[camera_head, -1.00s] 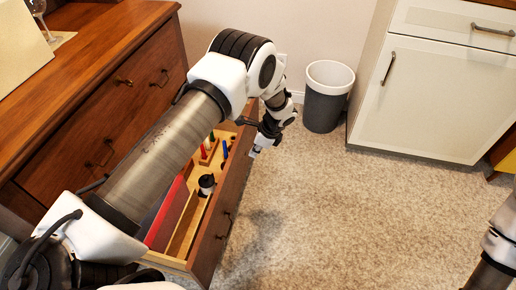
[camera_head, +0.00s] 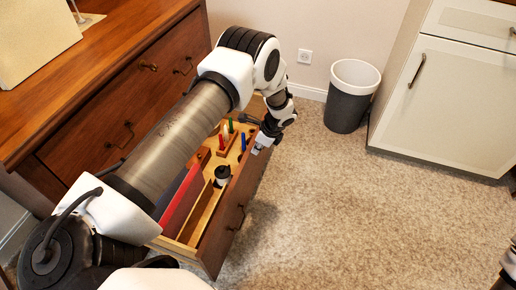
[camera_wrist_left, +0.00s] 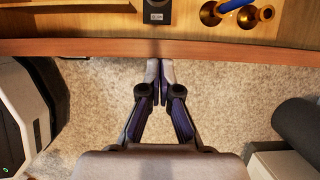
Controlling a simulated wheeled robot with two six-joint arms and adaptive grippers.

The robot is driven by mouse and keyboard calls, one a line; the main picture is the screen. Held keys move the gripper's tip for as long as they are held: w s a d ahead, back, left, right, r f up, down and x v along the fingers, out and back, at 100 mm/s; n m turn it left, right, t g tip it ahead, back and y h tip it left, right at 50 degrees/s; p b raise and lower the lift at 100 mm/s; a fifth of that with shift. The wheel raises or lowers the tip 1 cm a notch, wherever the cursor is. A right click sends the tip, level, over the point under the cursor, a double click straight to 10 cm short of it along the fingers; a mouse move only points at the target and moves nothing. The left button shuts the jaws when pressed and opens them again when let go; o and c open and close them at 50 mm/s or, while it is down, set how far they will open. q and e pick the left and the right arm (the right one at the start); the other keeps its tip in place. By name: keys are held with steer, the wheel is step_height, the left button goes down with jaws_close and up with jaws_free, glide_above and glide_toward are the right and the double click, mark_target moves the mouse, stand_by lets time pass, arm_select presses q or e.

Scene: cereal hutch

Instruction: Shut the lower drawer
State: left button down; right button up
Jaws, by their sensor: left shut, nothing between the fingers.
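The lower drawer (camera_head: 222,232) of the brown wooden dresser is pulled out. Its front panel with a dark handle faces the open floor. My left arm reaches across above the drawer. My left gripper (camera_head: 259,149) is shut and empty, at the outer side of the drawer front near its far end. In the left wrist view, the shut fingertips (camera_wrist_left: 160,66) point at the drawer front (camera_wrist_left: 100,48). I cannot tell whether they touch it. My arm hides part of the drawer. Only a bit of my right arm shows at the right edge; its gripper is out of view.
A grey bin with a white rim (camera_head: 350,100) stands by the wall. A white cabinet (camera_head: 440,95) is at right. The carpet before the drawer is clear.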

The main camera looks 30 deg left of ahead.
arm_select(q)
steer(key=s+a+p, duration=0.1)
steer(key=s+a, duration=0.2)
steer(key=a, duration=1)
steer(key=s+a+p, duration=0.1)
steer(key=s+a, duration=0.2)
steer(key=a, duration=1)
steer(key=shift+s+a, duration=0.15)
